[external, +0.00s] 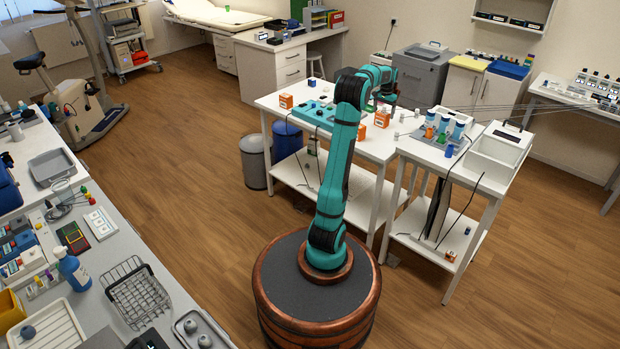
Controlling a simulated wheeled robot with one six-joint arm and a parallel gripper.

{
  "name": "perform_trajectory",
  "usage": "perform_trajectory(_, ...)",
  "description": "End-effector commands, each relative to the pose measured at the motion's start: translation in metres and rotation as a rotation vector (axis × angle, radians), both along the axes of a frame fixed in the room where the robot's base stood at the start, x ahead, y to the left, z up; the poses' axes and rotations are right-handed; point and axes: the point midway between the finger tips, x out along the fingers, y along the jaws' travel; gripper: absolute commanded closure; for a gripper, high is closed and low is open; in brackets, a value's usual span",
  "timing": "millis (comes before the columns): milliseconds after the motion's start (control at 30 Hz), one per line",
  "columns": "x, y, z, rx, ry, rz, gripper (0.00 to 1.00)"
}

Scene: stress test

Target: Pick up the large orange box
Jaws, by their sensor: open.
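Several orange boxes stand on the white table. One orange box (382,118) is near the table's right part, below the end of my arm. Which box is the largest is hard to tell at this size. My gripper (373,104) is open over the table, close to the right orange box; the arm hides part of it. I see nothing held.
The white table (270,103) also carries a teal tray (316,114) left of my arm and small bottles. A second white table (480,180) at right holds a rack of blue-capped tubes and a white device (498,150). Grey and blue bins (255,160) stand at left.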

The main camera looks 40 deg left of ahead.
Motion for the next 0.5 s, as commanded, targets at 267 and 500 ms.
perform_trajectory(267,-0.004,0.001,-0.037,0.0,0.002,0.0,0.11)
perform_trajectory(500,-0.004,0.001,-0.044,0.0,0.0,0.001,0.11)
